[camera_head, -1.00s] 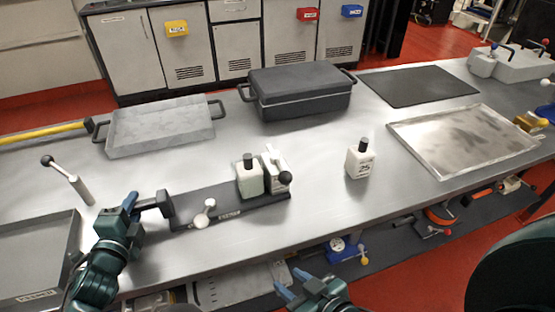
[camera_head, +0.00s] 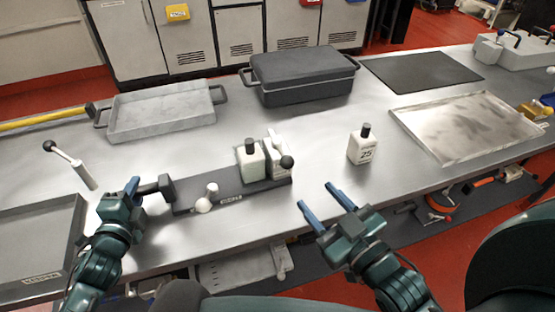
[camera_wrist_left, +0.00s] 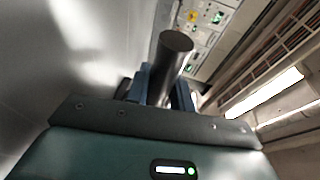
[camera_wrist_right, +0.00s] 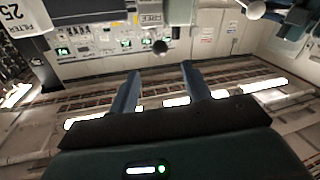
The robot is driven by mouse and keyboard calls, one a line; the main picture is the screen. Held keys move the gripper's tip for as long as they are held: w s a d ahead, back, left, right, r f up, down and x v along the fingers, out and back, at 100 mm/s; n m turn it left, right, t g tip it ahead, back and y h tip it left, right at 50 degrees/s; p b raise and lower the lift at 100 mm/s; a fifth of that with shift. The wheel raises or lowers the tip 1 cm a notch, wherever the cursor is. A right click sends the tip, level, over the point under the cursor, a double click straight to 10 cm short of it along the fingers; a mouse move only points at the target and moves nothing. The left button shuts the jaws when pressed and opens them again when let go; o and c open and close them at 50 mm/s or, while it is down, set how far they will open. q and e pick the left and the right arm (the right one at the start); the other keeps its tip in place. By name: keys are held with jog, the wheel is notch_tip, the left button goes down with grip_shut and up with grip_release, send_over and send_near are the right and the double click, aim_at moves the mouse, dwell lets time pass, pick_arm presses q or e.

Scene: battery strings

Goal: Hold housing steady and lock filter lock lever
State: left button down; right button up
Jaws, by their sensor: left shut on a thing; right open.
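The housing is a dark base plate (camera_head: 232,200) on the bench with a dark handle (camera_head: 160,186) at its left end. My left gripper (camera_head: 132,190) is shut on this handle; the dark bar shows between its fingers in the left wrist view (camera_wrist_left: 168,65). A cream bottle (camera_head: 250,162) stands upright at the plate's right part. Beside it is a white block (camera_head: 276,155) with a black-ball lever (camera_head: 287,162). A white-knobbed piece (camera_head: 205,200) sits on the plate's middle. My right gripper (camera_head: 316,195) is open and empty, right of the plate, near the bench front.
A loose bottle labelled 25 (camera_head: 362,145) stands right of the housing. A black-knobbed lever (camera_head: 72,162) stands at left, above a grey tray (camera_head: 30,282). A grey pan (camera_head: 160,112), dark case (camera_head: 300,78) and metal tray (camera_head: 440,155) lie farther back. Clear bench lies between housing and loose bottle.

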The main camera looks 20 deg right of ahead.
aim_at(291, 168)
jog(key=x, duration=1.1)
jog(key=shift+w+a, duration=0.15)
jog(key=shift+w, duration=0.25)
jog(key=shift+c, duration=0.3)
grip_shut()
